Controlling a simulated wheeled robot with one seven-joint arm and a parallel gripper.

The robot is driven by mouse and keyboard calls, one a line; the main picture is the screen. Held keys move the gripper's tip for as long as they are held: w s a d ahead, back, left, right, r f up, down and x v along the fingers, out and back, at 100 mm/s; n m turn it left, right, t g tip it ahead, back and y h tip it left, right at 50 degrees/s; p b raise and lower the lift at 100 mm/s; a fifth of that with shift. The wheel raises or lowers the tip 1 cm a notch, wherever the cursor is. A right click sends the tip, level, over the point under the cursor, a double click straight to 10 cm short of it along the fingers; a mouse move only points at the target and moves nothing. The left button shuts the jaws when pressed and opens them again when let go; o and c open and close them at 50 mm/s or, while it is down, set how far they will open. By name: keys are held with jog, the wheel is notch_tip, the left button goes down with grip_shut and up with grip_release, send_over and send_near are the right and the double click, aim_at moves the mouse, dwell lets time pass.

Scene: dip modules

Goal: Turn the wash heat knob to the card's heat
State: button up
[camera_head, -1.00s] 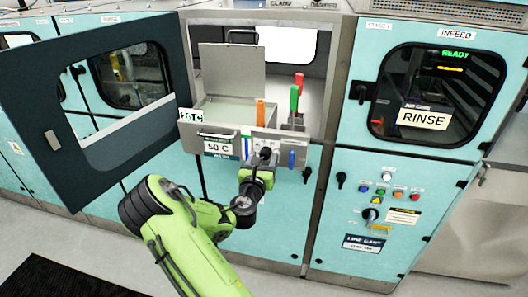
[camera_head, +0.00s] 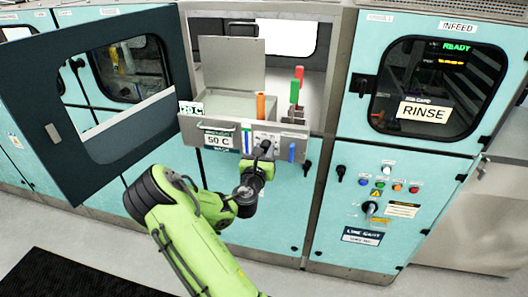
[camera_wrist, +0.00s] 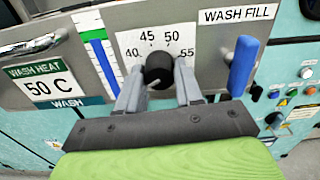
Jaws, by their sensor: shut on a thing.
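The black wash heat knob (camera_wrist: 158,68) sits on a white dial plate (camera_wrist: 134,40) marked 40, 45, 50 and 55. My gripper (camera_wrist: 157,84) is shut on the knob, one grey finger on each side; in the head view my gripper (camera_head: 262,158) is at the panel front. The knob's pointer cannot be read clearly. The card (camera_wrist: 50,88) left of the dial reads WASH HEAT 50 C; it also shows in the head view (camera_head: 217,140).
A gauge with green and blue strips (camera_wrist: 98,50) stands close left of the dial. A blue handle (camera_wrist: 242,65) under the WASH FILL label is close right. The dark door (camera_head: 85,120) is open at the left. Orange (camera_head: 261,105), green and red handles rise behind the panel.

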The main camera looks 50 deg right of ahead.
jog(key=m+b, duration=2.2)
jog(key=m, duration=0.7)
jog(key=shift+w, duration=0.1)
jog(key=shift+r+m+b, duration=0.15)
jog(key=shift+m+b, duration=0.15)
jog(key=shift+b, duration=0.05)
dwell(0.3)
